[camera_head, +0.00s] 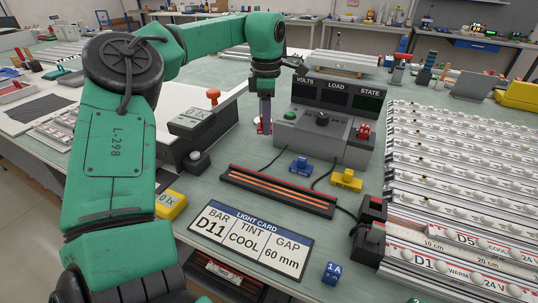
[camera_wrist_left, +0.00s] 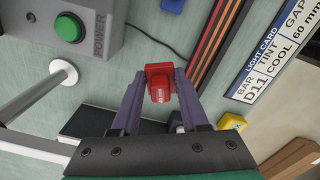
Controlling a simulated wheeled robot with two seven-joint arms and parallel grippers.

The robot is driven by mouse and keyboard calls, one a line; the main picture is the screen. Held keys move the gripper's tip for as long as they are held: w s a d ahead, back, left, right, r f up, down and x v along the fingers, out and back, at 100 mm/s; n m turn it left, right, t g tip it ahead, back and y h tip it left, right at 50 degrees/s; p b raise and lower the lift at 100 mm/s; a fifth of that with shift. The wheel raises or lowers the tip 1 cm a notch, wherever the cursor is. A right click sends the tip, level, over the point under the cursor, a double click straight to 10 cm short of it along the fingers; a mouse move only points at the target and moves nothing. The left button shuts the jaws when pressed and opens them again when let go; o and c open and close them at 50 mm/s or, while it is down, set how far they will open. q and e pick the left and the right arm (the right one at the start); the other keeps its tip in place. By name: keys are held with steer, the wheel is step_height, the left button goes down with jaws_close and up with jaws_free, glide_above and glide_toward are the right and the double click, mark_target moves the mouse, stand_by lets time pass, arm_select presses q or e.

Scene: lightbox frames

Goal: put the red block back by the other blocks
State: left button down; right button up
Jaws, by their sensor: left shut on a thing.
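My left gripper (camera_head: 264,118) points down just left of the grey power box. Its purple fingers are shut on a small red block, whose red edge (camera_head: 262,128) shows at the fingertips. In the left wrist view the red block (camera_wrist_left: 158,82) sits between the two fingertips (camera_wrist_left: 158,88). I cannot tell whether it touches the table. A blue block (camera_head: 300,167) and a yellow block (camera_head: 346,180) stand in front of the power box, right of the gripper. My right gripper is not in view.
The power box (camera_head: 322,133) has a green button and a red part on its right. A dark strip rack (camera_head: 277,190) and light card (camera_head: 250,238) lie in front. A blue 1A block (camera_head: 332,273) stands near the front. Light bars (camera_head: 450,190) fill the right side.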

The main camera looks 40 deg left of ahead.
mark_target(269, 160)
arm_select(q)
steer(key=f, duration=1)
steer(key=shift+w+f, duration=0.2)
steer(key=shift+w, duration=0.1)
steer(key=shift+w+f, duration=0.15)
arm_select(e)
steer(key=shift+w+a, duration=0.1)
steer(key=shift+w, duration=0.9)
arm_select(q)
steer(key=shift+c, duration=2.1)
jaws_free()
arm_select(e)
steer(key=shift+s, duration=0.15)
arm_select(q)
steer(key=shift+r, duration=0.25)
step_height(269, 160, up, 12)
steer(key=shift+f, duration=0.1)
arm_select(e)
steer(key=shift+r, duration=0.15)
